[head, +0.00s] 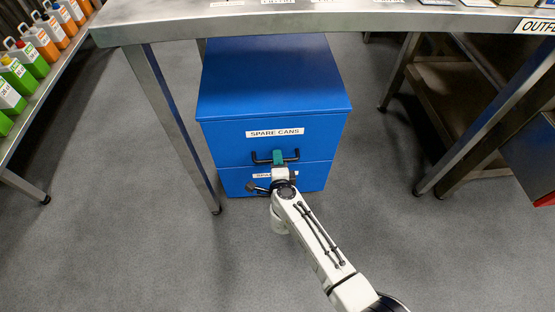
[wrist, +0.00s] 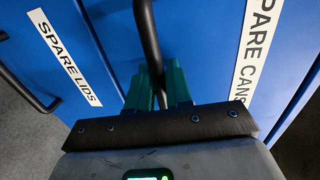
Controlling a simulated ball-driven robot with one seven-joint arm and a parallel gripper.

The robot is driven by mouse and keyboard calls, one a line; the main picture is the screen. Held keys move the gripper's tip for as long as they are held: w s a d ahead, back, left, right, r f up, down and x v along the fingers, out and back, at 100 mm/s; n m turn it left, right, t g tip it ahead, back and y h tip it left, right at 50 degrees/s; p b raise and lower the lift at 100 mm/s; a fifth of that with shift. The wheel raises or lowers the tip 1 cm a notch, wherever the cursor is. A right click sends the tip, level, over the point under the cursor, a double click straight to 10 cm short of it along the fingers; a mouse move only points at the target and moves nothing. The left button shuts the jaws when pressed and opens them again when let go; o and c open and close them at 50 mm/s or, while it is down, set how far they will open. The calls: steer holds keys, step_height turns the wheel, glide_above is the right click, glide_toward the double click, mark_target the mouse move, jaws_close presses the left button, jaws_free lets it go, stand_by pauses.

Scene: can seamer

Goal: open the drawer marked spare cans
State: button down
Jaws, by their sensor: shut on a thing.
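The blue drawer marked SPARE CANS (head: 230,140) is the upper one of a two-drawer blue cabinet under the steel table. Its front shows no clear gap to the cabinet. Its dark bar handle (head: 262,159) runs across below the label. My gripper (head: 278,157) has its green fingers shut on the middle of this handle. In the wrist view, the handle (wrist: 149,40) passes between the green fingers (wrist: 160,88), with the SPARE CANS label (wrist: 258,45) to the right. The lower drawer, labelled SPARE LIDS (wrist: 68,62), is to the left there, and my arm partly hides it in the head view.
The steel table (head: 160,27) stands over the cabinet, with a leg (head: 172,125) close to its left side. Shelves with green and orange bottles (head: 25,60) are at the left. A shelved steel stand (head: 455,110) is at the right. The grey floor in front is clear.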

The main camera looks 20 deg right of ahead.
steer(key=shift+s, duration=0.1)
steer(key=f+p+v, duration=0.3)
steer(key=p+v, duration=0.1)
steer(key=v, duration=1)
steer(key=s+f+p+v, duration=0.1)
steer(key=f+p+v, duration=0.2)
steer(key=v, duration=1.2)
steer(key=shift+a+p, duration=0.25)
steer(key=shift+p, duration=0.1)
steer(key=c, duration=1.2)
jaws_free()
steer(key=shift+c, duration=0.2)
steer(key=shift+s, duration=0.1)
steer(key=p+v, duration=0.1)
steer(key=v, duration=0.9)
steer(key=shift+s, duration=0.3)
steer(key=shift+a, duration=0.1)
